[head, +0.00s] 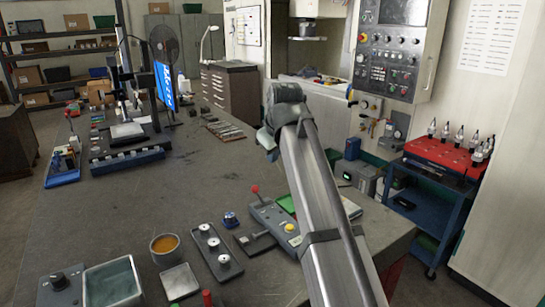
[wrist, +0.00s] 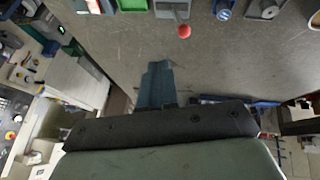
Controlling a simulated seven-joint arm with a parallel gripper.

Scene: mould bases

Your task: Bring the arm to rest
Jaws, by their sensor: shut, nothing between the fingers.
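My arm reaches up from the bottom of the head view, over the right edge of the bench. My gripper (wrist: 155,85) shows in the wrist view as blue-grey fingers together, with nothing held between them. In the head view the wrist end is in front of the cabinets, and the fingertips are mostly hidden behind my arm. A grey mould base (head: 213,252) with several round posts lies on the bench (head: 120,220), left of my arm.
Near the mould base are a cup of orange material (head: 165,244), a grey tray (head: 112,284), a small square plate (head: 178,282) and a lever box with a red knob (head: 255,189). A blue cart (head: 430,208) with a red top stands at right. The bench middle is clear.

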